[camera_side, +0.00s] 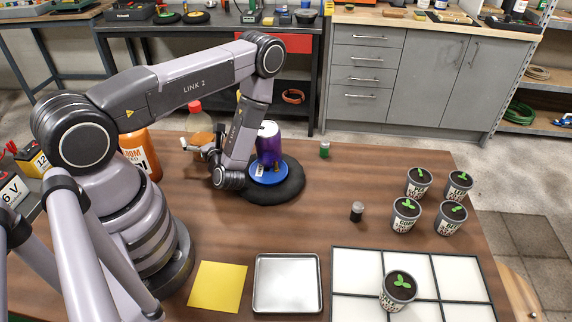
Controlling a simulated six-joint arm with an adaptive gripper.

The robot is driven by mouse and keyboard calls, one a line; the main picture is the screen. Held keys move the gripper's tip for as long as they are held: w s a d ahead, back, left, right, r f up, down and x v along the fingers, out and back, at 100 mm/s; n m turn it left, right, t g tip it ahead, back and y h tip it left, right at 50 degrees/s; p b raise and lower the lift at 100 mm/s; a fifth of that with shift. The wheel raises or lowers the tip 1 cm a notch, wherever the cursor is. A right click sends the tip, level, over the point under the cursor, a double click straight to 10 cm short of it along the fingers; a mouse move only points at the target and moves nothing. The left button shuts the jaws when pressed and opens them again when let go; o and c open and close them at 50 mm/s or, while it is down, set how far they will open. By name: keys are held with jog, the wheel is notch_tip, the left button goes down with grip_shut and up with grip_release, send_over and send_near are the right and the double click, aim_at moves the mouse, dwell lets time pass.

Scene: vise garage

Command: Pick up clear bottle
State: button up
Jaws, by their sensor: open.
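The clear bottle (196,122) stands toward the back left of the brown table. It has a red cap and amber liquid in its lower part. My gripper (192,146) is low at the table, on the near side of the bottle, with its fingers toward the bottle's lower part. It is open. My wrist and gripper hide part of the bottle's base, and I cannot tell whether the fingers touch it.
A purple can (269,146) on a blue disc (268,175) and a black round base stands just right of my wrist. An orange bottle (142,153) stands at left. Potted seedlings (406,214), a metal tray (288,283) and a white grid (446,276) lie to the right and front. The middle table is mostly clear.

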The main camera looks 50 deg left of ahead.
jog(key=shift+a, duration=0.15)
jog(key=c, duration=1.2)
jog(key=shift+r, duration=0.1)
